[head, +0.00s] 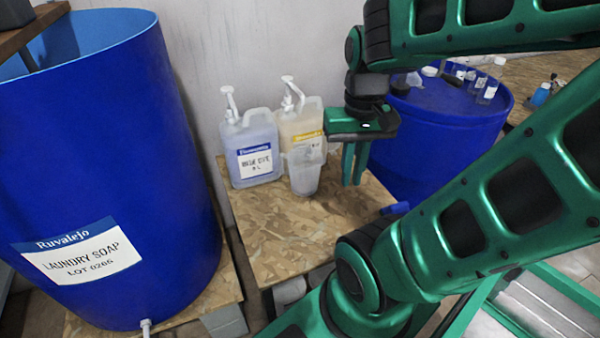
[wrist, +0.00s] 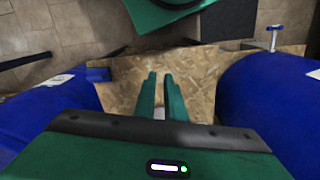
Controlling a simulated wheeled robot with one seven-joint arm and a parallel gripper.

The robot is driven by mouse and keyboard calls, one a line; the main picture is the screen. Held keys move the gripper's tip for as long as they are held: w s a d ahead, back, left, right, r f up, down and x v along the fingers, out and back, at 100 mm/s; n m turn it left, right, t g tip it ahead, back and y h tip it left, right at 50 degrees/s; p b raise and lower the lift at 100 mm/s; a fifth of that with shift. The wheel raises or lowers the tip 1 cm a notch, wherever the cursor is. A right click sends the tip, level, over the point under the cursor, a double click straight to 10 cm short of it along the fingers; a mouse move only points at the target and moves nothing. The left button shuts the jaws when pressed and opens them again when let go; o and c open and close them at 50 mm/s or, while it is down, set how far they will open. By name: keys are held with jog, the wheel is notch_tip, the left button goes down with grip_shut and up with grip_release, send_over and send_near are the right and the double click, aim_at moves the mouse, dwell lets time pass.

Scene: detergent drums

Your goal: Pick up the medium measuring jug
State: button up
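A translucent pale measuring jug (head: 304,172) stands upright on the wooden board in front of two pump bottles. I cannot tell its size class from this view alone. My gripper (head: 354,178) points down just to the right of the jug, apart from it, with its green fingers a little apart and nothing held. In the wrist view my gripper (wrist: 160,76) also shows a narrow gap between its fingers. A small pale patch shows low between them and I cannot tell what it is.
A large blue laundry soap drum (head: 100,150) stands at left. The pump bottles (head: 250,150) (head: 300,128) stand behind the jug. Another blue drum (head: 430,140) at right has small containers on top. The board (head: 275,235) is clear at the front; a blue tap (head: 396,208) juts over its right side.

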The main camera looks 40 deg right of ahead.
jog(key=w+d+f+n+g+h, duration=0.15)
jog(key=w+f+n+h, duration=0.25)
jog(key=w+f+n, duration=0.4)
jog(key=w+d+f+n+t+h, duration=0.15)
jog(key=w+f+n+h, duration=0.4)
jog(key=w, duration=0.55)
jog(key=w+a+f+n+t+h, duration=0.1)
jog(key=w+a+f+n+t, duration=0.2)
jog(key=w+f+n, duration=0.4)
jog(key=w+a+f+n+t+h, duration=0.25)
jog(key=w+n, duration=0.35)
jog(key=n, duration=0.4)
jog(key=shift+m+t+y, duration=0.25)
jog(key=shift+t+y, duration=0.1)
jog(key=shift+y, duration=0.15)
jog(key=x, duration=0.9)
jog(key=shift+w+d+f, duration=0.1)
jog(key=shift+w+d, duration=0.15)
jog(key=shift+c, duration=0.7)
